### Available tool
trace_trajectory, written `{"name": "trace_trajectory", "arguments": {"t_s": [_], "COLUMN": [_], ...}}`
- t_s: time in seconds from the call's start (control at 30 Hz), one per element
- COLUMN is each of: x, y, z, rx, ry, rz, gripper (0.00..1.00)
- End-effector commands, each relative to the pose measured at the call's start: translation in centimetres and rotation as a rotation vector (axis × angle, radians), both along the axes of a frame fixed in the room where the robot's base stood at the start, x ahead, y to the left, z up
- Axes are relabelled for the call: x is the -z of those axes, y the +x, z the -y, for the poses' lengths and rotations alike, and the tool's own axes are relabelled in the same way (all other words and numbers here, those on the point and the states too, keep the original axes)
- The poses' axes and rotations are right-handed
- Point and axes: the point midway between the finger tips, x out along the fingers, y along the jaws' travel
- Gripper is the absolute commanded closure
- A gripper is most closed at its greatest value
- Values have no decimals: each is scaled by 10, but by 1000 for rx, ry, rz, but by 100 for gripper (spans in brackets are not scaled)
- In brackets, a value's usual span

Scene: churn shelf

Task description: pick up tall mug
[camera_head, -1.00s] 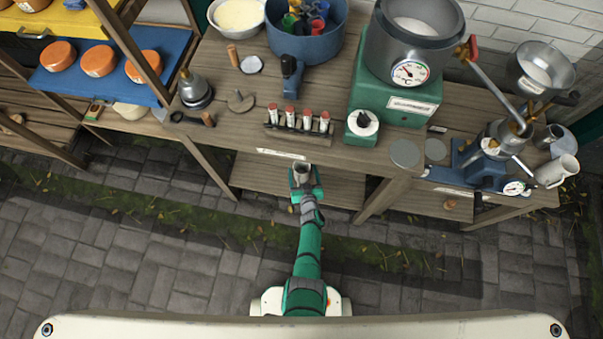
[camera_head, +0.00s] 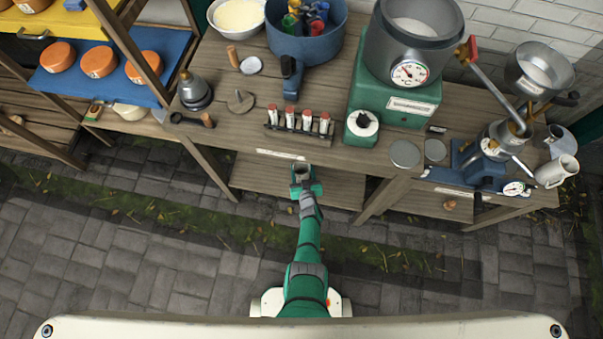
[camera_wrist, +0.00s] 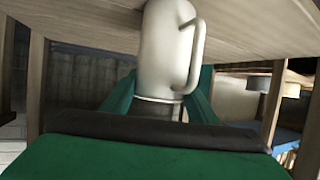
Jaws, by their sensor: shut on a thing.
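The tall mug (camera_wrist: 165,50) is pale grey-white with a handle on its right side in the wrist view. It stands upright between the green fingers of my gripper (camera_wrist: 160,98), which is shut on its lower part. In the head view the mug (camera_head: 301,170) shows only as a small open rim at the end of my arm. My gripper (camera_head: 304,188) is in front of the table's front edge, over the lower shelf.
The wooden table (camera_head: 340,153) stands just beyond the mug, with a rack of red-capped tubes (camera_head: 298,123) near its front edge. A lower shelf (camera_head: 262,180) lies beneath. A white mug (camera_head: 556,171) is at the right end. Paved floor in front is clear.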

Motion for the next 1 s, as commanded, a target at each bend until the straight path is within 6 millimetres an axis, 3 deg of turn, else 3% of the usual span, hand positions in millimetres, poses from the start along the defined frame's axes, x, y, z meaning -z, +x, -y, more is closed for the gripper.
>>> {"name": "trace_trajectory", "arguments": {"t_s": [0.4,0.67,1.0], "x": [-7,-32,-75], "y": [0,0,-39], "z": [0,0,-4], "rx": [-4,0,-4], "ry": [1,-2,-5], "rz": [1,4,2], "gripper": [88,88,88]}}
